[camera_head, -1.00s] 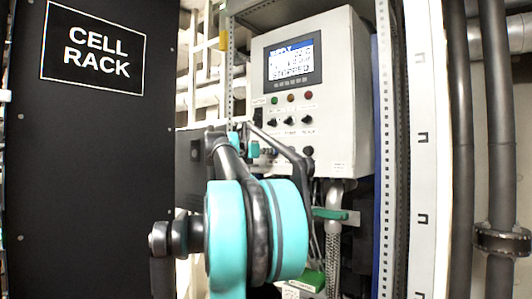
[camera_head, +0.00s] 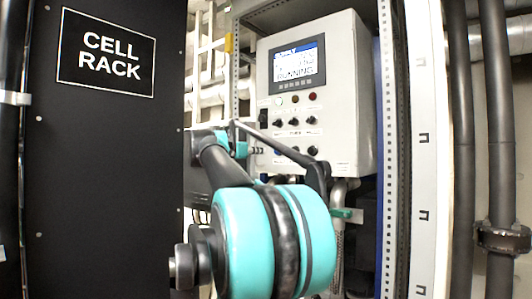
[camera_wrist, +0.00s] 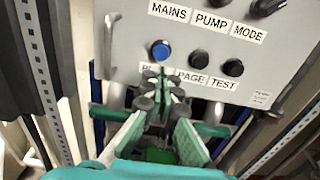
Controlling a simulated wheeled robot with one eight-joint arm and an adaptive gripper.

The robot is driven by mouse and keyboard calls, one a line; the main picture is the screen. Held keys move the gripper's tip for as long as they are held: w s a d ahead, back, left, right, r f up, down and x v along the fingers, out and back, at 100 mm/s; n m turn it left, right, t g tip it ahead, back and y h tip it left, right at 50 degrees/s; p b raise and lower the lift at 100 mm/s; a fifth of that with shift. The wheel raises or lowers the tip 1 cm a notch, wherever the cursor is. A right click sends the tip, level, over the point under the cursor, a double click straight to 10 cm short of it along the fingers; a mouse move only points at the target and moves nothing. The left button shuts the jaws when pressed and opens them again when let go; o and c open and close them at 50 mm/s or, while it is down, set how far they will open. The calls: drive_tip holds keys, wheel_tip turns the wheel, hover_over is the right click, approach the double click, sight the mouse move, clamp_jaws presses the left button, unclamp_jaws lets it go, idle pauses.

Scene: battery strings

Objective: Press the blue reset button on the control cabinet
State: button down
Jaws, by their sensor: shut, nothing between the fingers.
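The control cabinet (camera_head: 345,100) is a light grey box with a screen, lamps and knobs in the head view. Its lower panel (camera_wrist: 125,45) fills the top of the wrist view. The blue button (camera_wrist: 160,50) sits at the left of the lower row, above a partly hidden label. My gripper (camera_wrist: 161,75) is shut and empty, its fingertips just below the blue button in the picture and over the label. I cannot tell whether the tips touch the panel. In the head view my arm hides most of the gripper and the button's surroundings.
Black knobs labelled PAGE (camera_wrist: 199,59) and TEST (camera_wrist: 233,68) sit right of the blue button. The screen (camera_head: 293,63) shows RUNNING. A black cell rack (camera_head: 105,170) stands left, and a pale perforated post (camera_head: 430,150) stands right. Cables and conduit hang below the cabinet.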

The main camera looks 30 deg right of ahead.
drive_tip(key=v, duration=0.5)
idle(0.4)
drive_tip(key=s+a+f+m+y, duration=0.1)
drive_tip(key=a+f+m+y, duration=0.25)
drive_tip(key=f, duration=0.95)
drive_tip(key=s+a+f+m+g+y, duration=0.15)
drive_tip(key=f+m, duration=0.25)
drive_tip(key=f, duration=0.8)
drive_tip(key=s+a+f+m+y, duration=0.1)
drive_tip(key=a+f+m+y, duration=0.25)
drive_tip(key=f, duration=0.95)
drive_tip(key=s+a+f+m+y, duration=0.2)
drive_tip(key=s+a+f, duration=0.3)
drive_tip(key=f, duration=0.4)
drive_tip(key=s+a+f+m+y, duration=0.3)
drive_tip(key=s+a+f+m, duration=0.2)
drive_tip(key=f, duration=0.4)
drive_tip(key=s+a+f+m+y, duration=0.3)
drive_tip(key=s+a+f, duration=0.3)
drive_tip(key=a+f, duration=0.2)
drive_tip(key=shift+s+a+f+m, duration=0.25)
drive_tip(key=shift+a+f+m, duration=0.15)
drive_tip(key=shift+f, duration=0.25)
drive_tip(key=shift+y, duration=0.25)
